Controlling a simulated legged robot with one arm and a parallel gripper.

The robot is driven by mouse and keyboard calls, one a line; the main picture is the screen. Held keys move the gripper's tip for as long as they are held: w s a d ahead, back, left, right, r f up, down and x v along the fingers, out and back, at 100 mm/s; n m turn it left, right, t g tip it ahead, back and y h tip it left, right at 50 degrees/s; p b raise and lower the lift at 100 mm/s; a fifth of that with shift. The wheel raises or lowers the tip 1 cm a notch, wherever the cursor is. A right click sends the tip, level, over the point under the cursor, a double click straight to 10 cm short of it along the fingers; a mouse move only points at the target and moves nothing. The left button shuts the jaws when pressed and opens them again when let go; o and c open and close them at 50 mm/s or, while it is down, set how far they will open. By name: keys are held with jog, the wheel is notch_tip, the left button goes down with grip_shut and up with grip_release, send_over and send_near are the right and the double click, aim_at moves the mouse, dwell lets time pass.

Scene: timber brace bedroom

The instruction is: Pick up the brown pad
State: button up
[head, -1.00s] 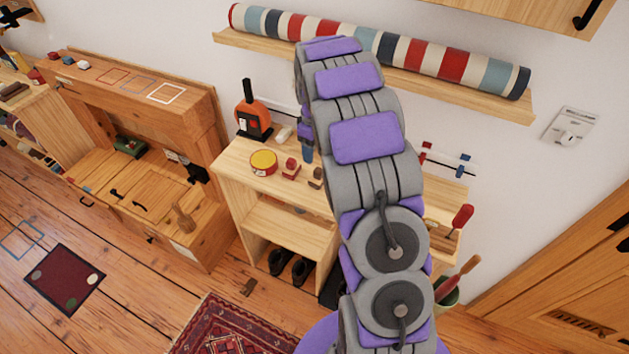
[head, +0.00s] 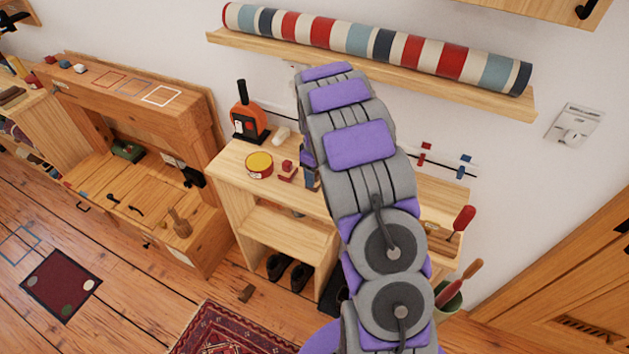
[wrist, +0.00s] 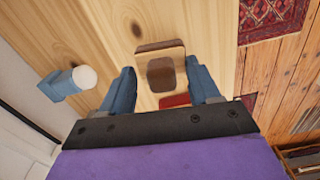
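In the wrist view the brown pad (wrist: 160,74) is a dark brown rounded square on a lighter wooden block, lying on the pale wooden top. My gripper (wrist: 161,67) is open, with one blue finger on each side of the block. Whether the fingers touch it I cannot tell. In the head view my gripper (head: 311,178) is low at the shelf unit's top, and the pad is hidden behind it and my arm.
A red block (head: 287,166) stands close left of my gripper. A wall shelf (head: 240,43) with a striped roll (head: 360,41) is above.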

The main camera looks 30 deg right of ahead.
jog(key=shift+d, duration=0.3)
jog(key=c, duration=0.3)
jog(key=shift+a, duration=0.65)
jog(key=c, duration=0.6)
grip_shut()
jog(key=shift+d+r, duration=0.1)
jog(key=shift+d, duration=0.35)
jog(key=shift+r+p, duration=0.3)
jog(key=shift+r, duration=0.25)
jog(key=shift+s+a+r+p, duration=0.1)
jog(key=shift+a+r+p, duration=0.2)
jog(key=shift+r, duration=0.35)
jog(key=shift+a+r+p, duration=0.15)
jog(key=shift+a+r, duration=0.15)
jog(key=shift+r, duration=0.3)
jog(key=s+a+p, duration=0.1)
jog(key=s+a, duration=0.2)
jog(key=a, duration=0.4)
jog(key=s+a+r+p, duration=0.1)
jog(key=s+a, duration=0.3)
jog(key=a, duration=0.2)
jog(key=shift+a+p, duration=0.35)
jog(key=shift+w+d+r, duration=0.1)
